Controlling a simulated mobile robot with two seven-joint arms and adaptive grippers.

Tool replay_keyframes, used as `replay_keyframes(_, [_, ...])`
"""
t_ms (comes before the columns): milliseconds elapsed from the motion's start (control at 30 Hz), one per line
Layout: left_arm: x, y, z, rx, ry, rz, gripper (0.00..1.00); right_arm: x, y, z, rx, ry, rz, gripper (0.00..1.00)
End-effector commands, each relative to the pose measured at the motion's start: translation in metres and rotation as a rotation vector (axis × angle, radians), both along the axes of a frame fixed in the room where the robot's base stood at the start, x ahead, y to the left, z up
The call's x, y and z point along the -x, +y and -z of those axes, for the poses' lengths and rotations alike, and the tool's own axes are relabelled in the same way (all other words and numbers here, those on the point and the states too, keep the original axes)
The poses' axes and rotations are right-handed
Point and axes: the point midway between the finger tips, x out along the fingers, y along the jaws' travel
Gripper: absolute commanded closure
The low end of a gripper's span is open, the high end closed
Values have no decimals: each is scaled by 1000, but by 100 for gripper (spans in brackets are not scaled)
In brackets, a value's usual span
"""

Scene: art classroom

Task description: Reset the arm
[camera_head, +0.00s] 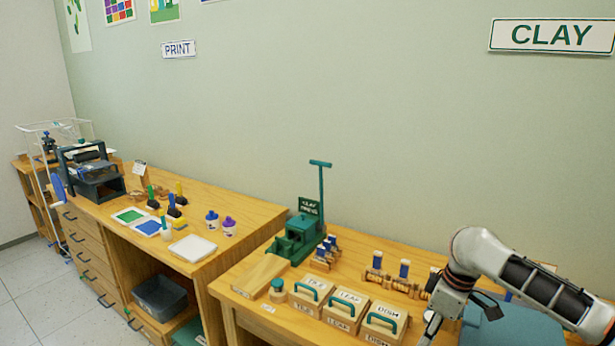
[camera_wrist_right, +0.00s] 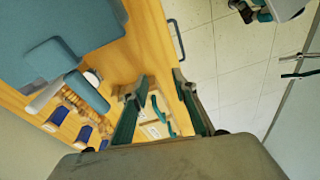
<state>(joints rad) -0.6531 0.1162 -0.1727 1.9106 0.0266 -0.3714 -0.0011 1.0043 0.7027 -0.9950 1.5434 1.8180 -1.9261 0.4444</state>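My right arm comes in from the right in the head view, over the right end of the clay table. Its gripper (camera_head: 432,330) points down at the bottom edge, to the right of the box labelled DISH (camera_head: 384,322), and is partly cut off. In the right wrist view the two fingers of this gripper (camera_wrist_right: 161,80) stand apart, with nothing held between them. My left gripper is not recognisable in either view.
The clay table holds a green clay press (camera_head: 300,238), several wooden stamps with blue handles (camera_head: 376,262) and a blue-grey slab (camera_head: 510,325) partly behind my right arm. The print table (camera_head: 240,212) stands to the left across a narrow gap. Tiled floor (camera_wrist_right: 230,60) lies beside the clay table.

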Motion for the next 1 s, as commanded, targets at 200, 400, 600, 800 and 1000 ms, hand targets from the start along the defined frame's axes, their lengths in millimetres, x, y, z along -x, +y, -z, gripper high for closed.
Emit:
replay_keyframes(200, [0,-2,0,5,0,-2,45,23,75,82,-152,-68,26,72])
replay_keyframes(400, [0,-1,0,4,1,-2,45,47,128,136,-294,-164,94,72])
replay_keyframes(600, [1,2,1,-5,1,3,45,76,157,175,-407,-273,197,72])
replay_keyframes(800, [1,4,1,-11,2,6,45,111,158,205,-465,-400,321,72])
replay_keyframes(1000, [1,4,1,-10,2,5,45,157,131,227,-451,-534,437,72])
